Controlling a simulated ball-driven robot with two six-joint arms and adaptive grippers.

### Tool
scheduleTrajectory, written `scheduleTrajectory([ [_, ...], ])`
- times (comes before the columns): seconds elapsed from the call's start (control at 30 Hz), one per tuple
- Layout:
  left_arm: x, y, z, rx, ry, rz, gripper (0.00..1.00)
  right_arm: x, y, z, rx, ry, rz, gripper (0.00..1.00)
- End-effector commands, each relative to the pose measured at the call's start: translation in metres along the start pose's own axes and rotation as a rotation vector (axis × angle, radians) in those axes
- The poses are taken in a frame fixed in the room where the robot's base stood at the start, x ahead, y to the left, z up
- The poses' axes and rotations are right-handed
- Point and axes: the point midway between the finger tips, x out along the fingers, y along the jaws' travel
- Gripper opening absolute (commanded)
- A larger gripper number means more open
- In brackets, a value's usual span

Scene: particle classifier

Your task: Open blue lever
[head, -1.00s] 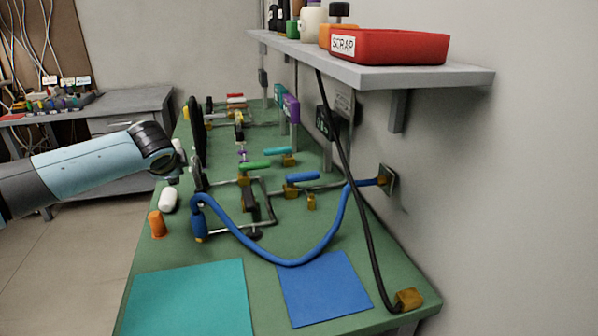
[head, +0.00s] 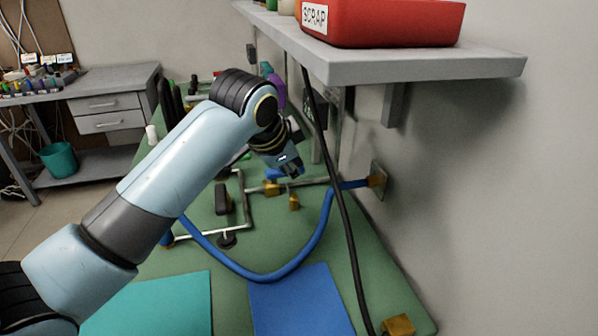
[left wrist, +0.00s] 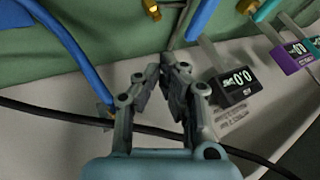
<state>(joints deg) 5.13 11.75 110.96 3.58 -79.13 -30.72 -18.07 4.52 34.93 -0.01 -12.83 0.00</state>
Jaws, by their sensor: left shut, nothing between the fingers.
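The blue lever (head: 271,174) sits on a brass valve on the green bench and is partly hidden behind my left gripper. In the left wrist view, the blue lever (left wrist: 202,19) shows at the top edge, beyond my fingertips. My left gripper (head: 291,168) appears beside or just above the lever in the head view; I cannot tell whether it touches. In the left wrist view my left gripper (left wrist: 173,66) has its fingertips together with nothing between them. My right gripper is not in view.
A blue hose (head: 265,275) loops across the bench front. A black cable (head: 341,205) hangs from the shelf (head: 420,68), which holds a red scrap bin (head: 395,22). Digital gauges, including a black one (left wrist: 237,86), stand near the wall. Teal (head: 155,305) and blue mats lie in front.

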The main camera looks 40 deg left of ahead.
Motion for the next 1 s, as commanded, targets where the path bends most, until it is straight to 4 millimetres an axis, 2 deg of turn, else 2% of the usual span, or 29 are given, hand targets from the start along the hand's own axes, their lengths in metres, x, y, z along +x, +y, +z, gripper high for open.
scheduleTrajectory([
  [0.17, 0.022, 0.0, 0.001, -0.001, -0.001, 0.001, 0.0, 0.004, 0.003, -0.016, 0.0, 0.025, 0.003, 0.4],
  [0.3, 0.052, 0.001, 0.001, -0.002, -0.002, 0.002, 0.0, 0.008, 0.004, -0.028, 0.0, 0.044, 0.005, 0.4],
  [0.53, 0.101, 0.001, 0.001, -0.001, -0.002, 0.001, 0.0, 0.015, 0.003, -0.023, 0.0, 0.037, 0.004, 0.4],
  [0.7, 0.11, -0.024, 0.0, 0.0, 0.0, -0.003, 0.0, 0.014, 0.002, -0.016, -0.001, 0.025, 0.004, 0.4],
  [1.0, 0.117, -0.035, 0.001, 0.0, -0.001, 0.0, 0.0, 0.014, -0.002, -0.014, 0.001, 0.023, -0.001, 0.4],
])
